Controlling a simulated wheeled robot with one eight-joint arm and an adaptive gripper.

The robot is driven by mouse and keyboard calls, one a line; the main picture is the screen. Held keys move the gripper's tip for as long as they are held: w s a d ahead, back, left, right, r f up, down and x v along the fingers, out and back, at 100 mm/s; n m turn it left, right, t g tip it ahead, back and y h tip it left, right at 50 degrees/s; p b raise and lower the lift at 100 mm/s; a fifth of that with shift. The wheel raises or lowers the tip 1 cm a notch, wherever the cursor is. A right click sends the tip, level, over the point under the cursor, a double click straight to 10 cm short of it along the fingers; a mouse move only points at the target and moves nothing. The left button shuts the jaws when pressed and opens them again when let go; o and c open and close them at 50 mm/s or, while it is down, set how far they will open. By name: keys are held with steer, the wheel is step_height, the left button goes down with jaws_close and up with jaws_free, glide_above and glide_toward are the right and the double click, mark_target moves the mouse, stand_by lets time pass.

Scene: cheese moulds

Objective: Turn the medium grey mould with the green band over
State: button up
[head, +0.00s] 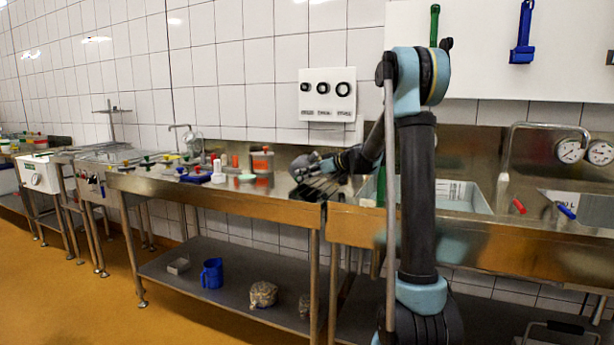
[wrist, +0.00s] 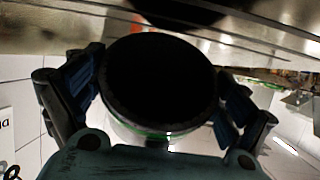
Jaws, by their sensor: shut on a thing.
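The grey mould with the green band (wrist: 160,85) fills the middle of the wrist view. Its round, dark end faces the camera, and a strip of green shows at its lower edge. My gripper (wrist: 158,95) has one blue-padded finger on each side of the mould and is shut on it. In the head view my gripper (head: 308,168) is low over the right end of the steel bench (head: 215,198). The mould is hard to make out there, against the dark gripper. The wrist view looks upside down, with the bench along its top.
Several small items stand on the bench left of my gripper, among them a white bottle (head: 218,170) and an orange-and-dark container (head: 262,160). A sink (head: 462,195) lies to the right. A blue jug (head: 212,273) stands on the lower shelf.

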mark_target(313, 163)
stand_by(0.3)
steer(key=o, duration=1.3)
steer(key=shift+d, duration=0.15)
steer(key=shift+s+d, duration=0.55)
steer(key=shift+d, duration=0.45)
steer(key=shift+s+d, duration=0.5)
steer(key=shift+d, duration=0.5)
steer(key=shift+s+d, duration=0.55)
steer(key=shift+d, duration=0.45)
steer(key=shift+r, duration=0.1)
steer(key=shift+r, duration=2.95)
